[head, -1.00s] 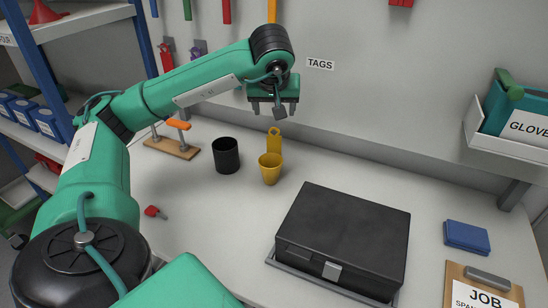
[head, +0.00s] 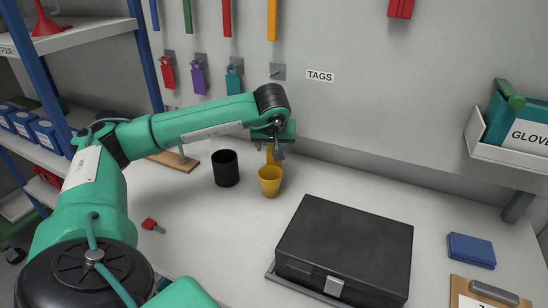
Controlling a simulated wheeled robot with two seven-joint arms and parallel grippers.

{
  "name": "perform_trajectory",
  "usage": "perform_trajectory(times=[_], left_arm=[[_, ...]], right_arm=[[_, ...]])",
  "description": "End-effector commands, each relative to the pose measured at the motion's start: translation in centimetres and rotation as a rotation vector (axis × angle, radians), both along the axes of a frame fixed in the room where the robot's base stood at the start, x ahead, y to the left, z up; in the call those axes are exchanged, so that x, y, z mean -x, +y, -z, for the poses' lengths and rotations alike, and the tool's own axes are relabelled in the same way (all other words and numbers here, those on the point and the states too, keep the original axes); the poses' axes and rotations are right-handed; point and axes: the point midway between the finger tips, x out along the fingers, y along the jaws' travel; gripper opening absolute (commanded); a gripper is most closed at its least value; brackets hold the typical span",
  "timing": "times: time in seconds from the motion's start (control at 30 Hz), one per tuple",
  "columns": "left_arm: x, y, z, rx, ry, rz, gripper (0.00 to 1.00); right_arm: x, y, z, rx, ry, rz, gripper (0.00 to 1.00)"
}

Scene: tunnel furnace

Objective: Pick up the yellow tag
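My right gripper is not in view.
A black cup (head: 226,168) stands left of the yellow cup. A black case (head: 345,245) sits to the right. Red (head: 168,73), purple (head: 198,78) and teal (head: 234,79) tags hang on the wall beside an empty hook (head: 278,71) and the TAGS label (head: 320,76).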

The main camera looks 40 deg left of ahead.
Motion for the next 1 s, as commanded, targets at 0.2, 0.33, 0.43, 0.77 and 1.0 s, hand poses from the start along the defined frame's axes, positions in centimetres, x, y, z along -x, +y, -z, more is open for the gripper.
perform_trajectory(times=[0.2,0.33,0.43,0.77,1.0], left_arm=[[-0.9,0.9,2.4,0.000,0.001,0.001,0.66],[-1.0,1.0,2.6,0.000,0.001,0.001,0.66],[-1.0,1.0,2.6,0.000,0.000,0.001,0.66],[-1.0,1.0,2.6,0.000,0.000,0.001,0.15],[-1.0,0.9,2.5,0.000,0.000,0.001,0.15]], right_arm=[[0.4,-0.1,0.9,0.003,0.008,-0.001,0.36],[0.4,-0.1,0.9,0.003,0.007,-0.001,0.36],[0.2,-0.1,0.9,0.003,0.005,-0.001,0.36],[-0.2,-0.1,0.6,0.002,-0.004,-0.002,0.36],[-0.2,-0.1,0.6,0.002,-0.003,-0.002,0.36]])
